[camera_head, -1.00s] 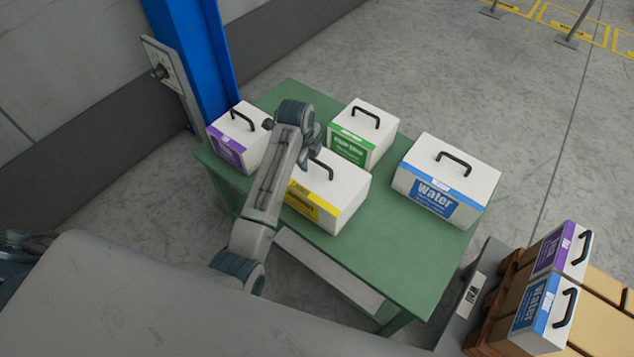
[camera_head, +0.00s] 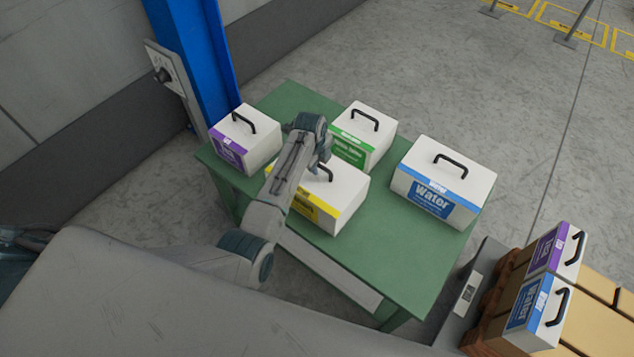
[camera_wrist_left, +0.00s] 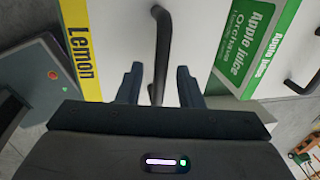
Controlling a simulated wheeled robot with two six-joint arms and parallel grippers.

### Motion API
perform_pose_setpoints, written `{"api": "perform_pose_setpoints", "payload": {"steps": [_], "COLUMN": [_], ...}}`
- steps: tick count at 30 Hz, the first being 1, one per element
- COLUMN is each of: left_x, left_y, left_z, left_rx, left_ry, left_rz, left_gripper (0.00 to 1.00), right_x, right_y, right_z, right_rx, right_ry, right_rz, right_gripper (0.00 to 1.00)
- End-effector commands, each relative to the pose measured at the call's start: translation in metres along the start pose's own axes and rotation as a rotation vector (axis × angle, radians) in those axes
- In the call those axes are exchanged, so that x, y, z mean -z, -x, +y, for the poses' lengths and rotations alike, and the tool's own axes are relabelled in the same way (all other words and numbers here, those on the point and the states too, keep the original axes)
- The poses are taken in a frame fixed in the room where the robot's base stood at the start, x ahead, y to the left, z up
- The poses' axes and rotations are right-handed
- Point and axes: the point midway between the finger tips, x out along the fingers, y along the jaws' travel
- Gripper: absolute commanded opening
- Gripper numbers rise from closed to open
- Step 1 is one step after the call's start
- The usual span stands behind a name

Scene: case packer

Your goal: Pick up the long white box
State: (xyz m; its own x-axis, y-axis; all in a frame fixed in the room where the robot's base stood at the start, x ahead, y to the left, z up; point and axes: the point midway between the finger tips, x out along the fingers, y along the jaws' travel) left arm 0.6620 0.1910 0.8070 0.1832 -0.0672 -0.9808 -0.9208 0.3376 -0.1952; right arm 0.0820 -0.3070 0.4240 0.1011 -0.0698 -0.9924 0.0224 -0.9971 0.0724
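Several white boxes with black handles stand on the green table (camera_head: 420,262). The blue-labelled Water box (camera_head: 443,180) is at the right and looks the widest. The yellow-labelled Lemon box (camera_head: 340,195) is at the front middle, partly hidden by my left arm; it also shows in the left wrist view (camera_wrist_left: 116,40). My left gripper (camera_wrist_left: 160,84) is open, with the Lemon box's handle (camera_wrist_left: 160,45) between or just beyond its fingers, not gripped. In the head view its fingers are hidden behind my arm. My right gripper is not in view.
A green Apple juice box (camera_head: 363,132) stands behind the Lemon box, a purple-labelled box (camera_head: 245,140) at the left. A blue post (camera_head: 195,60) rises beyond the table's left edge. At the lower right, two boxes (camera_head: 540,300) stand by brown cartons (camera_head: 600,325) on a pallet.

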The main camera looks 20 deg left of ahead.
Motion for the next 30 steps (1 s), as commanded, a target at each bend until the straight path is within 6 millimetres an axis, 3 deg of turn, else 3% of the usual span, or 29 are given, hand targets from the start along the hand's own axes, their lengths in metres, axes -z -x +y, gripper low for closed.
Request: {"api": "perform_pose_setpoints", "payload": {"steps": [5,12,17,30], "left_x": [0.0,-0.0001,-0.0001,-0.0002], "left_y": [-0.0137,-0.015,-0.0148,-0.0148], "left_z": [0.0009,0.0006,0.0007,0.0009], "left_rx": [-0.001,0.0,0.0,0.0], "left_ry": [0.0,0.001,0.001,0.001], "left_rz": [0.0,0.0,0.0,0.0], "left_gripper": [0.33,0.33,0.02,0.0], "right_x": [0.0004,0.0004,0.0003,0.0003], "right_y": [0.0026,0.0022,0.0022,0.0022], "right_z": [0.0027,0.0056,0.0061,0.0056], "right_rx": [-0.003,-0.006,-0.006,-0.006], "right_ry": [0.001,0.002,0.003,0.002], "right_rz": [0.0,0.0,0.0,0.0], "right_gripper": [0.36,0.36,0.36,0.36]}}
